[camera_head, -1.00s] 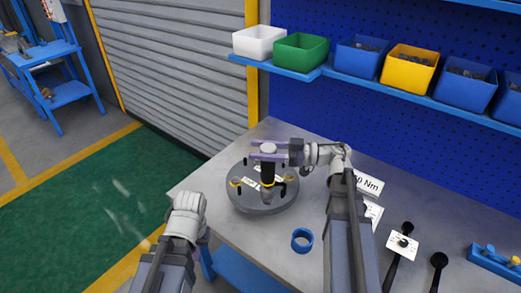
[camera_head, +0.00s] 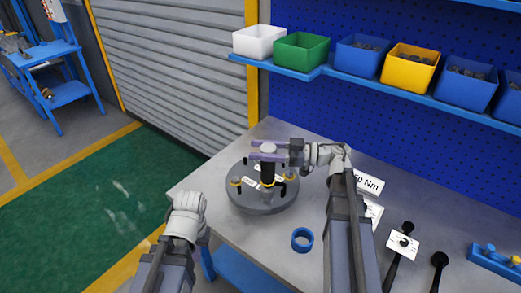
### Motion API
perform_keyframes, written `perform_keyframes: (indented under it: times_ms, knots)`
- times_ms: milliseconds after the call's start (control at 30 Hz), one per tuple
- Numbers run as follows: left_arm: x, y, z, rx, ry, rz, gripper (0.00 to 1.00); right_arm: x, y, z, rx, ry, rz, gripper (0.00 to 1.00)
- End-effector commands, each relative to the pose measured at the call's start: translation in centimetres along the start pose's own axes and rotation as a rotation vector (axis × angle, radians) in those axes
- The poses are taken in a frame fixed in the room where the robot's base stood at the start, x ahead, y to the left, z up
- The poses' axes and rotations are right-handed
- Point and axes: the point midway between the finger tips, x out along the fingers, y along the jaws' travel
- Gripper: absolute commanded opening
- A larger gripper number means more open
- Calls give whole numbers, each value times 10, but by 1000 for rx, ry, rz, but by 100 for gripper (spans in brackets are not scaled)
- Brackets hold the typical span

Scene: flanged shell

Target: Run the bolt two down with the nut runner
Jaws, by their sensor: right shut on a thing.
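The round grey flanged shell (camera_head: 262,205) stands on the bench near its back left corner, with several black bolts and yellow marks around its top. The nut runner (camera_head: 267,171), a dark upright cylinder with a pale top and a yellow ring low down, stands over the shell's top. My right gripper (camera_head: 268,152) is shut on its upper end, its purple fingers reaching in from the right. Where the runner's lower end meets the shell is too small to tell, and I cannot tell which bolt is two. My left gripper (camera_head: 187,203) is beside the bench's left edge; its fingers do not show.
A blue ring (camera_head: 302,240) lies on the bench in front of the shell. A torque card (camera_head: 368,184) lies behind my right arm. Black-handled tools (camera_head: 400,250) and a blue holder (camera_head: 495,262) are at right. Bins (camera_head: 300,52) line the shelf above.

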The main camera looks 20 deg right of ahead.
Motion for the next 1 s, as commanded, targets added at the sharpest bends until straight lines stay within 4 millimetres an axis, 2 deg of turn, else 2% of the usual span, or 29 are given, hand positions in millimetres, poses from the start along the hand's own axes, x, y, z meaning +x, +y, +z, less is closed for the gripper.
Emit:
perform_keyframes:
  times_ms: [1000]
  knots:
    - [23,2,-1,0,0,0,0,-1,0,22,0,3,0,0]
